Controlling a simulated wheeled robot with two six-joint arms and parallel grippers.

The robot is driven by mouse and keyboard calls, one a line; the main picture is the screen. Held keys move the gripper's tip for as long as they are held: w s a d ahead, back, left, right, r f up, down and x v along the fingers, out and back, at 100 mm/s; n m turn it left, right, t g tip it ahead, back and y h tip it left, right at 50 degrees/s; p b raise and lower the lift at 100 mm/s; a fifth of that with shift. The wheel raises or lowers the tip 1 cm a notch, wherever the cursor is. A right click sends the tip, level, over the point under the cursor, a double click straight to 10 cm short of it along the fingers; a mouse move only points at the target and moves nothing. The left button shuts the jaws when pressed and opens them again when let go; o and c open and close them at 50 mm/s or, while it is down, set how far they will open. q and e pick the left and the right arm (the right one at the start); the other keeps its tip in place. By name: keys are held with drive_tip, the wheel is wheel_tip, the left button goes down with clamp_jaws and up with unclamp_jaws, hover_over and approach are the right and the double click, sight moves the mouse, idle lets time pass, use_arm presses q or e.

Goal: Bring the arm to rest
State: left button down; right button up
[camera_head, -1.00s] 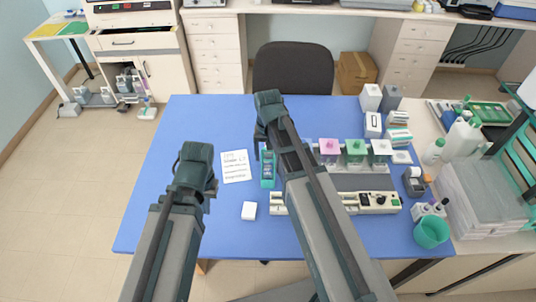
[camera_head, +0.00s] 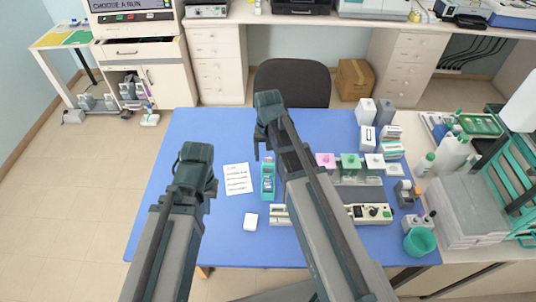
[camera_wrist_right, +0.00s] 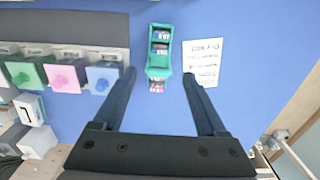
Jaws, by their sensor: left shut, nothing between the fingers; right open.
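My right gripper (camera_head: 259,146) is over the blue table (camera_head: 200,135) in the head view. In the right wrist view its two fingers (camera_wrist_right: 159,76) are spread wide with nothing between them. Below it on the table lies a teal slide holder (camera_wrist_right: 160,50), beside a white written card (camera_wrist_right: 202,62); the holder (camera_head: 268,178) and card (camera_head: 237,178) also show in the head view. My left gripper (camera_head: 213,188) is over the table's left part, shut and empty, its fingers partly hidden by its wrist.
Pink (camera_head: 325,160), green (camera_head: 350,161) and white (camera_head: 374,162) lidded jars stand right of my right arm. A control-panel device (camera_head: 370,213) is partly behind that arm. A white block (camera_head: 250,221) lies between the arms. A teal cup (camera_head: 420,241) stands at the front right. The table's far left is clear.

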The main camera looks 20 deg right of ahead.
drive_tip(key=s+a+f+n+b, duration=0.3)
drive_tip(key=s+a+f+b, duration=0.2)
drive_tip(key=s, duration=0.2)
drive_tip(key=s+a+f+n+h+b, duration=0.1)
drive_tip(key=s+a+f+n+b, duration=0.3)
drive_tip(key=s, duration=0.3)
drive_tip(key=shift+s+a+f+b, duration=0.15)
drive_tip(key=shift+a+f+b, duration=0.5)
drive_tip(key=shift+a, duration=0.1)
